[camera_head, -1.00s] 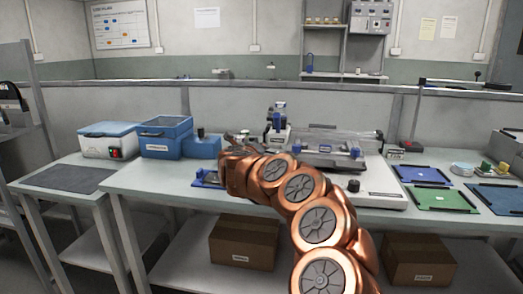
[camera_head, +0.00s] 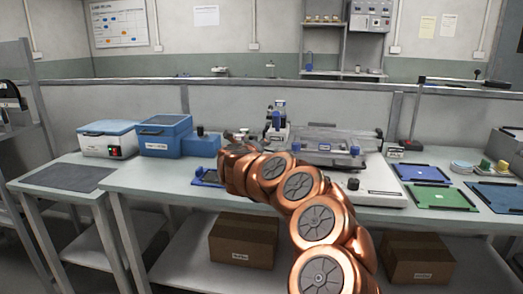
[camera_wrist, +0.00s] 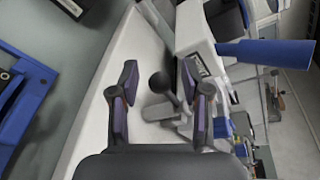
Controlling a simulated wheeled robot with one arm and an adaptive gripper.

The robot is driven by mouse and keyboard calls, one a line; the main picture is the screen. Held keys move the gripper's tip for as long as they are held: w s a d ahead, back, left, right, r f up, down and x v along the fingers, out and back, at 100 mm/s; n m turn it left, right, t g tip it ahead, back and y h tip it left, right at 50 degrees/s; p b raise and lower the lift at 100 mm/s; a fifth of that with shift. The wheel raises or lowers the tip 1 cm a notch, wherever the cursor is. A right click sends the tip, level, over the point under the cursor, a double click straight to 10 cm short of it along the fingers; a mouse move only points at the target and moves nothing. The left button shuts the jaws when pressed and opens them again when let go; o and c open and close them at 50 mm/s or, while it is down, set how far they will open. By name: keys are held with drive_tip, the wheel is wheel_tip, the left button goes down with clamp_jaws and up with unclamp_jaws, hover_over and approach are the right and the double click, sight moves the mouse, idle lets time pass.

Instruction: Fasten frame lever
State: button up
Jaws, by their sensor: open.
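The frame lever (camera_wrist: 160,84), with a black ball knob and a grey block at its foot, shows in the wrist view. It stands on the white base (camera_wrist: 97,117) of a bench machine. My gripper (camera_wrist: 159,74) is open, with one dark finger on each side of the lever's knob. I cannot tell whether either finger touches it. In the head view the machine (camera_head: 328,147) has a clear top, blue knobs and a white base. My copper arm hides the gripper and this lever there.
A blue frame (camera_wrist: 28,98) lies beside the base; a blue cylinder (camera_wrist: 250,50) juts from the machine near the right finger. In the head view, blue box (camera_head: 164,136) and white box (camera_head: 107,139) stand left; green tray (camera_head: 441,197) lies right.

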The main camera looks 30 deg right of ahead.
drive_tip(key=v, duration=1.2)
drive_tip(key=shift+r, duration=0.1)
idle(0.4)
